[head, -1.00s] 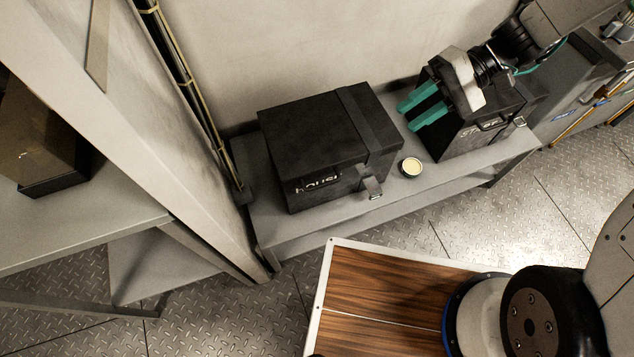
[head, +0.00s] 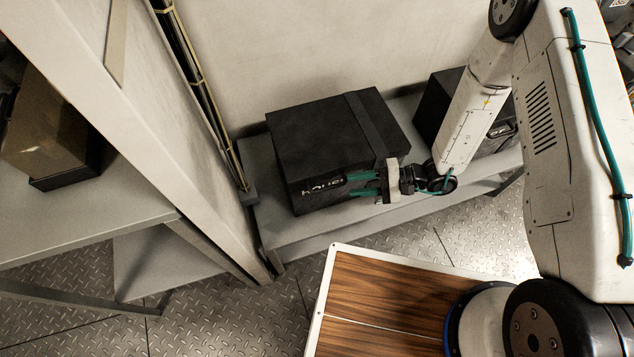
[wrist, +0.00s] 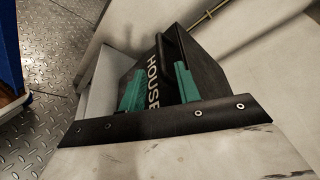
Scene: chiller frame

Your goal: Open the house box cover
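The black house box (head: 320,140) stands on the grey bench with its cover down; a dark strap-like band crosses its top. Its front carries the white house lettering, which also shows on the box in the wrist view (wrist: 152,75). My gripper (head: 358,183) is at the right part of the box's front face, fingers pointing left along it. In the wrist view, its green fingers (wrist: 158,88) are apart, with the lettered face between and beyond them. I cannot tell whether they touch the box. The front latch is hidden behind my gripper.
A second black box (head: 437,105) stands to the right on the bench (head: 300,235), partly behind my arm. A wall backs the bench. A grey upright post (head: 190,170) and a shelf with a brown box (head: 45,135) are at left.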

